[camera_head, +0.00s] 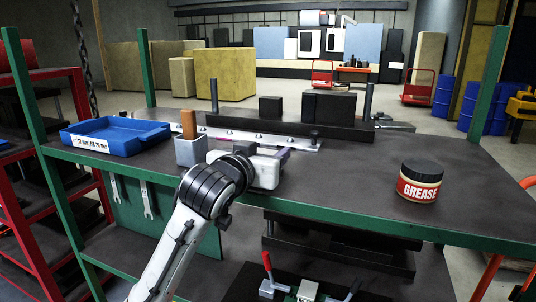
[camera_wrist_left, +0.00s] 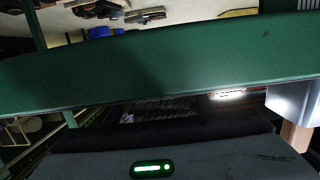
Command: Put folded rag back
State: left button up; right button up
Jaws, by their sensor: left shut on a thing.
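My left gripper (camera_head: 274,163) is over the front part of the green-edged workbench (camera_head: 350,181), just right of a small grey box (camera_head: 190,151). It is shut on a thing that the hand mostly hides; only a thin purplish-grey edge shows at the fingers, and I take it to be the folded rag. The left wrist view shows the bench's green edge (camera_wrist_left: 150,62) close by, with the grey box (camera_wrist_left: 290,103) at the right; the rag cannot be made out clearly there. My right gripper is in neither view.
A brown block (camera_head: 188,124) stands in the grey box. A blue tray (camera_head: 115,136) is at the left, and a grease tin (camera_head: 419,181) at the right. A metal rail (camera_head: 255,137) and dark blocks (camera_head: 328,105) line the back. The bench between gripper and tin is clear.

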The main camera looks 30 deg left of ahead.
pick_arm(q)
jog(key=shift+f, duration=0.25)
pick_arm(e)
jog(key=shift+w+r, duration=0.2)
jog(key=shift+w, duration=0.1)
pick_arm(q)
jog(key=shift+f, duration=0.2)
jog(key=o, duration=1)
jog(key=shift+r, duration=0.1)
jog(key=shift+c, duration=0.2)
